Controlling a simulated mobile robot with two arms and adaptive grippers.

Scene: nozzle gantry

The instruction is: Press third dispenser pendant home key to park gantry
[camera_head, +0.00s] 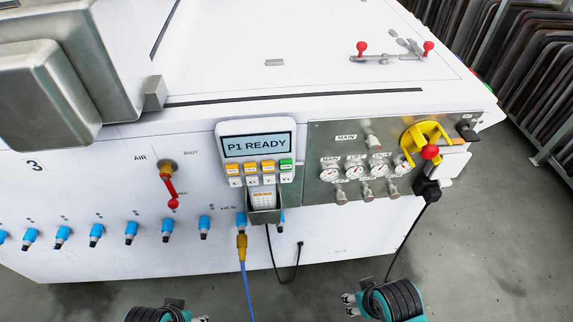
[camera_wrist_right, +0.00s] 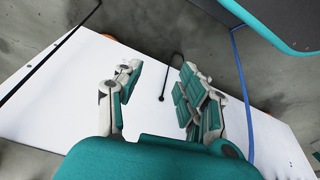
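A white pendant panel (camera_head: 256,143) hangs on the front of the white machine. Its screen reads "P1 READY". Below the screen is a row of keys: three orange and one green (camera_head: 285,165); their labels are too small to read surely. A small keypad unit (camera_head: 264,200) sits in a grey holder (camera_head: 263,216) under them. My right gripper (camera_head: 349,304) is low at the bottom, apart from the machine front. In the right wrist view it is open and empty (camera_wrist_right: 158,85). My left gripper (camera_head: 201,319) is mostly cut off by the bottom edge.
A red-handled air valve (camera_head: 170,185) is left of the pendant. A grey gauge panel (camera_head: 380,155) with a yellow-and-red switch (camera_head: 428,145) is right. Blue fittings (camera_head: 131,231) line the lower front. A blue hose (camera_head: 246,280) and black cables (camera_head: 408,238) hang down.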

